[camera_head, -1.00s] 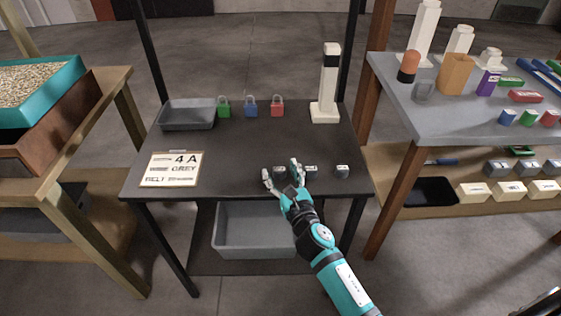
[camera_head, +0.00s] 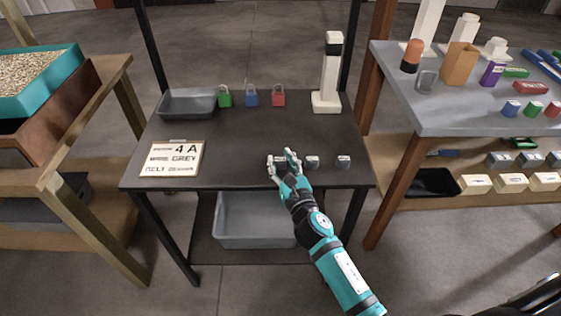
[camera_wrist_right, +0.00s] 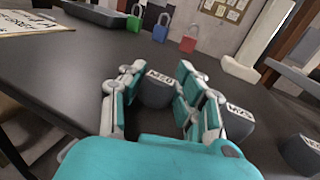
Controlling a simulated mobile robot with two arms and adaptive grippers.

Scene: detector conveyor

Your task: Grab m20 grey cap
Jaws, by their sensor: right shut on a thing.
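The dark grey cap (camera_wrist_right: 157,92) sits between the fingers of my right gripper (camera_wrist_right: 161,74) in the right wrist view. White lettering on its top seems to read M20. My right gripper (camera_head: 281,157) is shut on this cap at the front of the dark table, and in the head view the fingers mostly hide it. A second grey cap (camera_head: 312,162) stands just right of the gripper and also shows in the wrist view (camera_wrist_right: 237,127). A third cap (camera_head: 344,161) stands farther right. My left gripper is not in view.
A sign (camera_head: 172,159) reading 4 A and GREY lies at left on the table. Behind are a grey tray (camera_head: 188,103), green (camera_head: 225,98), blue (camera_head: 251,98) and red padlocks (camera_head: 278,98), and a white post (camera_head: 328,84). The table's middle is clear.

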